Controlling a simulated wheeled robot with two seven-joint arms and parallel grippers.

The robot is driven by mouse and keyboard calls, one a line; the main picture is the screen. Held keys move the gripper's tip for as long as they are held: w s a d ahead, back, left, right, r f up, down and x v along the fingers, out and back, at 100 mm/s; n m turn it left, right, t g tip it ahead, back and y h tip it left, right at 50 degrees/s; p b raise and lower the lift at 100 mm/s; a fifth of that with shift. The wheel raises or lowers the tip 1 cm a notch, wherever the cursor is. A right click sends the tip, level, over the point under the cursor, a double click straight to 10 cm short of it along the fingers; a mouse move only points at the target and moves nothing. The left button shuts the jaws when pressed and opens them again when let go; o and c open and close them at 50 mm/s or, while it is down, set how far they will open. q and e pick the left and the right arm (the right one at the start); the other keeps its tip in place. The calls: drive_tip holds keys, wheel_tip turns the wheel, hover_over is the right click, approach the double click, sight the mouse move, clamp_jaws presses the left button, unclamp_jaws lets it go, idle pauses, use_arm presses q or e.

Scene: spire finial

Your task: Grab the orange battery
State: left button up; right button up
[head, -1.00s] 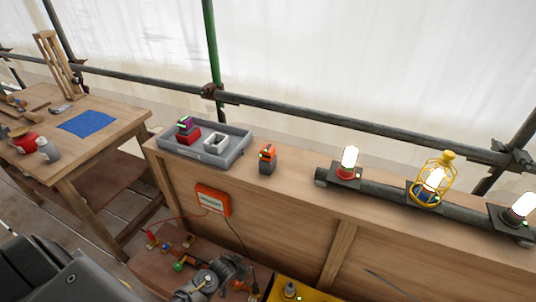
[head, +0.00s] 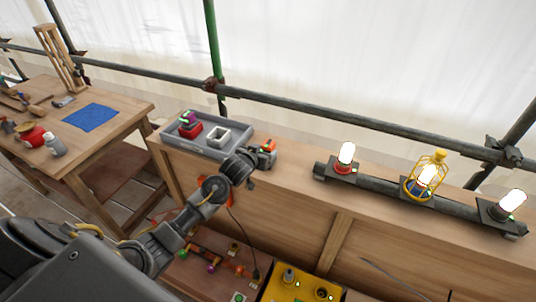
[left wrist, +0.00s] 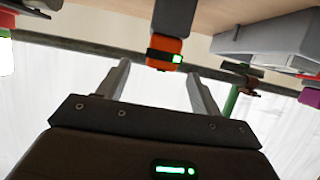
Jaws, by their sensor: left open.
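The orange battery (head: 268,146), with a dark lower part and a green light, stands on the wooden ledge just right of the grey tray. My left gripper (head: 250,161) is at its near left side and partly covers it in the head view. In the left wrist view, the battery (left wrist: 166,48) appears from the top edge, between and just beyond the tips of the two open fingers (left wrist: 159,69). Nothing is held, and I cannot tell whether a finger touches it. My right gripper is not in view.
The grey tray (head: 172,140) holds a red-and-purple block (head: 190,128) and a white square piece (head: 218,134). A pipe with several lit lamps (head: 345,156) lies to the right along the ledge. A yellow box (head: 300,287) sits below.

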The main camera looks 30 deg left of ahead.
sight(266, 147)
use_arm(q)
drive_tip(key=x, duration=0.3)
drive_tip(key=shift+w+p, duration=0.25)
drive_tip(key=shift+p, duration=0.1)
drive_tip(key=shift+p+x, duration=0.45)
drive_tip(key=shift+x, duration=1.9)
drive_tip(key=shift+s+a+f, duration=0.1)
drive_tip(key=shift+a, duration=0.05)
drive_tip(key=c, duration=1.2)
